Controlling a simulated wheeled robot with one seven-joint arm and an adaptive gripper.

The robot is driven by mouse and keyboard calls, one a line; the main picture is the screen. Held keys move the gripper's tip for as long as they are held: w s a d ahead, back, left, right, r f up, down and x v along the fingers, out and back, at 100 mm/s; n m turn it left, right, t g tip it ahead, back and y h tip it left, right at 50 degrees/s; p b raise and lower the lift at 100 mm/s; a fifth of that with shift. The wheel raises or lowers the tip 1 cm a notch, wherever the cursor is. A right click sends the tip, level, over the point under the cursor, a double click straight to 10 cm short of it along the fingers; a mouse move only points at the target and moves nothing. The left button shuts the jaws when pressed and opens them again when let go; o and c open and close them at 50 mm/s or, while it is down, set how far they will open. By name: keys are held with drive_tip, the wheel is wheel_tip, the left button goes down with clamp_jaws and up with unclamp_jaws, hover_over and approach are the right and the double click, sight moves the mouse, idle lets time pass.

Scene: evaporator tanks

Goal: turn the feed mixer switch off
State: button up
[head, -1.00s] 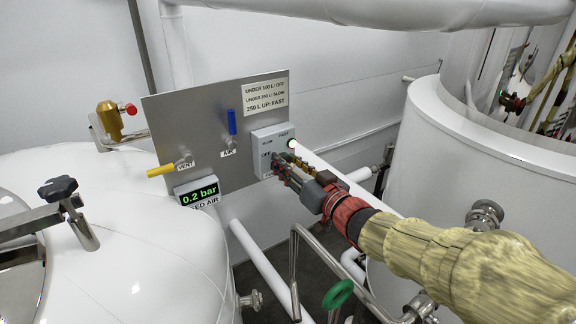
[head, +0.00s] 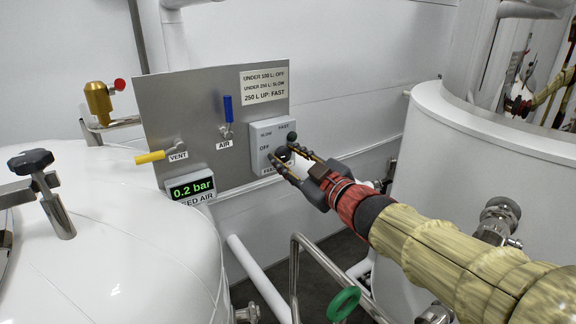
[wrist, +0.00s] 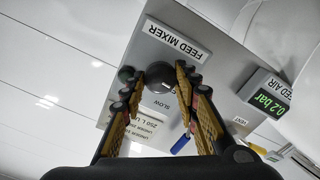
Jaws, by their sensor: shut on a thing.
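The feed mixer switch is a grey box (head: 258,134) on the metal panel, marked OFF, SLOW and FAST. Its round dark knob (head: 283,155) sits low on the box; the wrist view shows the knob (wrist: 159,79) below the FEED MIXER label (wrist: 173,40). My gripper (head: 282,153) reaches the box from the right, its fingers on both sides of the knob and shut on it. The wrist view also shows the gripper (wrist: 160,75) around the knob. The knob's pointer cannot be made out. The round lamp (head: 292,136) beside the knob looks dark green and unlit.
The panel (head: 190,105) also bears a yellow VENT handle (head: 150,157), a blue AIR handle (head: 228,108) and a sign (head: 264,84). A 0.2 bar display (head: 191,188) hangs below. White tanks stand left (head: 130,240) and right (head: 430,150). A rail (head: 295,270) runs below my arm.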

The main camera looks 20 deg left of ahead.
drive_tip(key=shift+r+n, duration=0.1)
drive_tip(key=shift+n, duration=0.3)
drive_tip(key=o, duration=1.2)
drive_tip(key=shift+s+a, duration=0.1)
drive_tip(key=shift+c, duration=0.2)
drive_tip(key=v, duration=1.2)
